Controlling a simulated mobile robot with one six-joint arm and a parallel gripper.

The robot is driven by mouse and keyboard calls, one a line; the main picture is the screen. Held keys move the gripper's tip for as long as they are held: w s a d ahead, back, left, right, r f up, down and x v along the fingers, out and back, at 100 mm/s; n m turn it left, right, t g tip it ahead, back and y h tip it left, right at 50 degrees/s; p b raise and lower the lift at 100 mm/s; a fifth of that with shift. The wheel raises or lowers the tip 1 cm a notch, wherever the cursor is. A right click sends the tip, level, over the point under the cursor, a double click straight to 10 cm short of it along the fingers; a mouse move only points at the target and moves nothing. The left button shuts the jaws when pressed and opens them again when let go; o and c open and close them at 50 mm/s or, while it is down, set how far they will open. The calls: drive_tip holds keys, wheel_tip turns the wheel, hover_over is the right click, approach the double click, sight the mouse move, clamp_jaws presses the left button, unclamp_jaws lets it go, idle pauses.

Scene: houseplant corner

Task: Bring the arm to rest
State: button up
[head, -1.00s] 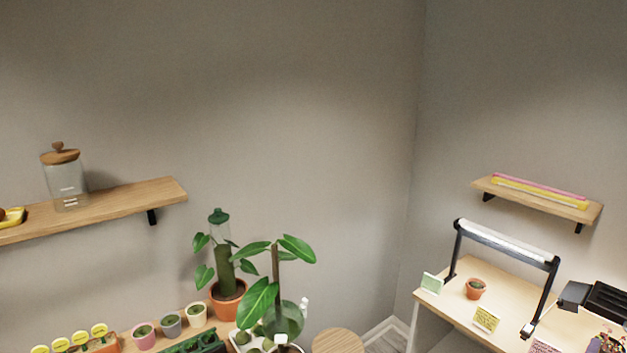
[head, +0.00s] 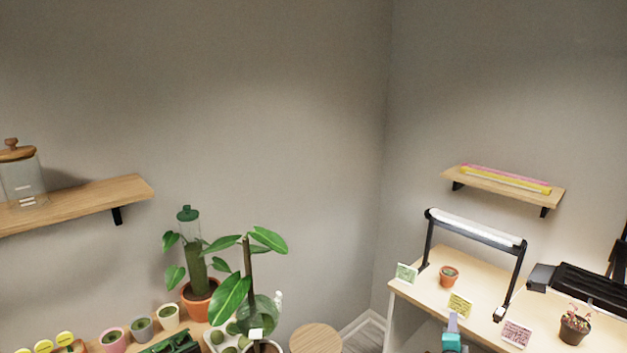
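My gripper is not in the head view, and I see no part of it that tells its state or what it may hold. The head view shows a room corner with a wooden bench (head: 419,290) at the right and potted plants at the lower left.
On the bench are a lamp frame (head: 478,229), a small terracotta pot (head: 449,276), a dark pot (head: 574,329) and cards. Two wall shelves (head: 125,192) (head: 505,187) stick out. A tall plant (head: 232,298) stands beside a round wooden top (head: 316,339). A teal object (head: 452,340) is cut off below.

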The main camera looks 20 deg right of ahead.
drive_tip(key=w+a+f+n+y+b, duration=0.1)
drive_tip(key=w+a+f+n+y, duration=0.15)
drive_tip(key=w+a+f, duration=0.55)
drive_tip(key=w+a+f+n+y+b, duration=0.1)
drive_tip(key=a+f+n+y, duration=0.15)
drive_tip(key=a+f, duration=0.75)
drive_tip(key=s+a+f+n+g+y+b, duration=0.1)
drive_tip(key=s+a+f+n+g+y, duration=0.15)
drive_tip(key=a+f, duration=0.6)
drive_tip(key=s+a+f+n+g+y+b, duration=0.1)
drive_tip(key=a+f+n+y, duration=0.2)
drive_tip(key=a, duration=1)
drive_tip(key=s+a+f+n+g+y, duration=0.1)
drive_tip(key=s+a+f+n+g, duration=0.5)
drive_tip(key=s+a+f, duration=0.6)
drive_tip(key=s+r+n+g, duration=0.1)
drive_tip(key=s+n+g, duration=0.3)
drive_tip(key=s, duration=0.5)
drive_tip(key=s+r+n+g, duration=0.2)
drive_tip(key=s+n+g, duration=0.2)
drive_tip(key=s, duration=0.5)
drive_tip(key=shift+s+r+b, duration=0.3)
drive_tip(key=shift+b, duration=0.15)
